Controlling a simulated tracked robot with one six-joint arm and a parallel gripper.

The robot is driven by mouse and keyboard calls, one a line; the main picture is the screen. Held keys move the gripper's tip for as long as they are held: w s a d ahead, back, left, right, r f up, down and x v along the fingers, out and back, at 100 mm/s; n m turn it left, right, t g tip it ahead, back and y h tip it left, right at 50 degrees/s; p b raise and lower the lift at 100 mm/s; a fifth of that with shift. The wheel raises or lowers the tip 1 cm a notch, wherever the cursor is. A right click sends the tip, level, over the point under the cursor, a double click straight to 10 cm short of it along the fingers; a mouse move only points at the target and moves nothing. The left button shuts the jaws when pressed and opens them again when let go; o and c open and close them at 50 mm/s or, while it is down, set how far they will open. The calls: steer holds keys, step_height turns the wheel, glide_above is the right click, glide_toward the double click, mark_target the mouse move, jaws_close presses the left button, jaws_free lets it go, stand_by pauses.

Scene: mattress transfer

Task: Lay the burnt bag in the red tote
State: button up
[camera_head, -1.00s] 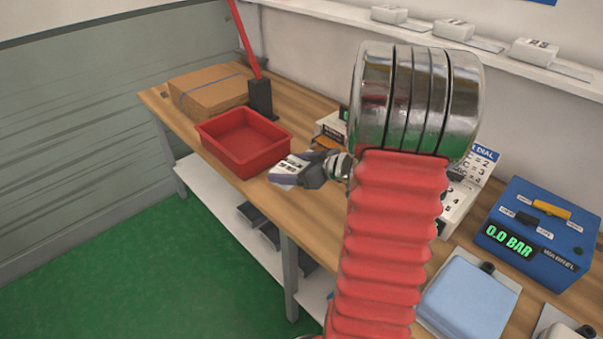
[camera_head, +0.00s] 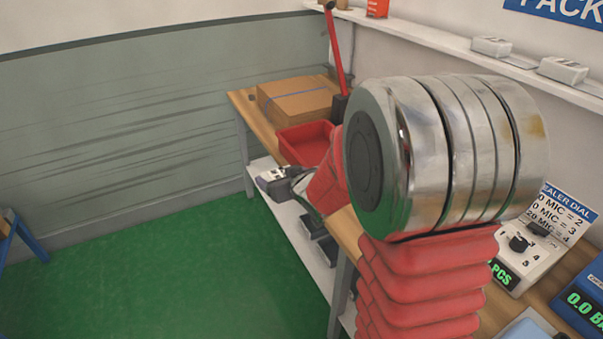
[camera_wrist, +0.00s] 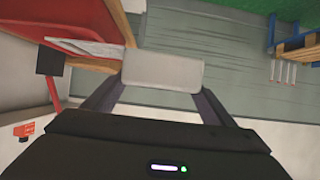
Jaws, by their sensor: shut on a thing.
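The red tote (camera_head: 304,143) sits on the far part of the wooden bench, partly hidden behind my arm. In the wrist view the bag (camera_wrist: 162,70) shows as a plain grey-white block between my two fingers. The tote (camera_wrist: 75,20) is at the upper left there. I cannot make out burn marks.
A cardboard box (camera_head: 298,103) and a red lever on a dark base (camera_head: 340,105) stand behind the tote. A white shelf (camera_head: 450,42) runs along the wall. Dark bins (camera_head: 322,247) sit under the bench. Green floor (camera_head: 180,260) is open at the left.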

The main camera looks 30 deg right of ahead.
steer(key=s+a+f, duration=0.1)
steer(key=a+f, duration=0.1)
steer(key=a, duration=0.8)
steer(key=shift+s+a, duration=0.15)
steer(key=shift+s, duration=0.2)
